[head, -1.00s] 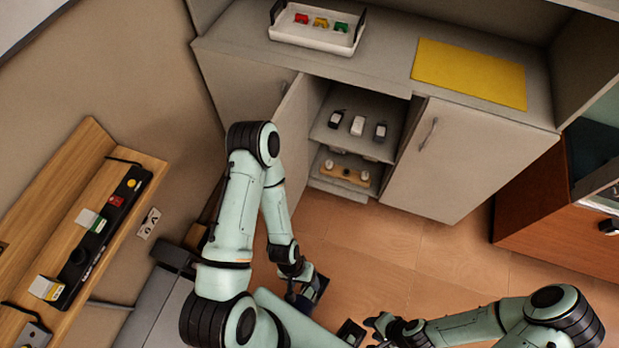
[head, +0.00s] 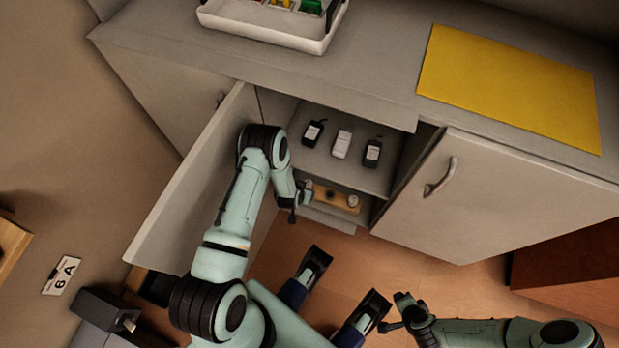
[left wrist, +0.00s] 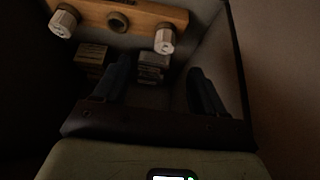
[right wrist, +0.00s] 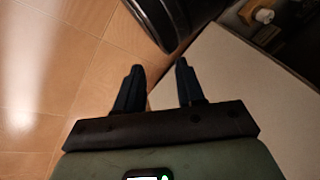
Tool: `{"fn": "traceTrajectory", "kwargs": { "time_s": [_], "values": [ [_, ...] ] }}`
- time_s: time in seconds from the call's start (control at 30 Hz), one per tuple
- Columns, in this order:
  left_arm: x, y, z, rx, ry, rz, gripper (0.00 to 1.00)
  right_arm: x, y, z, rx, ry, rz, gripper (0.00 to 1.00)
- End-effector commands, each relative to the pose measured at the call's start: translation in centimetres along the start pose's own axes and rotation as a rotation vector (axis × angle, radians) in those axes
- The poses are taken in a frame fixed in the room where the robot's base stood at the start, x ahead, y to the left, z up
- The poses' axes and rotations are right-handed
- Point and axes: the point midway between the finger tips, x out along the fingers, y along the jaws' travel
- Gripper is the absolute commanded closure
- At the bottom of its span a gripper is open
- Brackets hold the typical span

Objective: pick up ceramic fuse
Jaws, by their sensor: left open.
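Two white ceramic fuses stand in a wooden block (left wrist: 140,14) in the left wrist view, one at the left (left wrist: 63,21) and one at the right (left wrist: 165,41). The hole between them is empty. In the head view the block (head: 328,196) sits on the cabinet's lower shelf, with the right fuse (head: 353,201) showing; my left wrist partly covers its left end. My left gripper (left wrist: 158,70) is open and empty, with the right fuse ahead of the gap between its fingers. My right gripper (right wrist: 160,68) is open and empty, outside the cabinet.
The open left door (head: 190,190) stands beside my left arm; the right door (head: 480,200) is at the right. Three small devices stand on the upper shelf (head: 345,170). A white tray (head: 265,27) and yellow mat (head: 510,85) lie on the counter. Small stacked blocks (left wrist: 152,65) show below the wooden block.

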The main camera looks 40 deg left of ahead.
Motion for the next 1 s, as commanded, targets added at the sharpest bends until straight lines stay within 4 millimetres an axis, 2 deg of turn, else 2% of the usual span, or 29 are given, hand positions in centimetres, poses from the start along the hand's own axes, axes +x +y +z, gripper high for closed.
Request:
{"fn": "traceTrajectory", "kwargs": {
  "time_s": [0.17,0.5,0.77,1.0],
  "values": [
    [2.2,-0.4,-0.5,0.008,0.023,-0.01,0.29,1.3,0.8,0.4,0.007,-0.012,0.012,0.62],
    [8.0,-0.5,-0.7,0.006,0.021,-0.009,0.29,3.9,4.5,5.2,0.047,-0.16,0.078,0.62],
    [9.4,-0.6,-0.9,0.006,0.021,-0.009,0.29,4.4,5.5,6.7,0.06,-0.207,0.098,0.62],
    [12.4,-1.2,-1.5,0.006,0.022,-0.009,0.29,5.4,7.7,9.8,0.09,-0.305,0.142,0.62]
  ]
}}
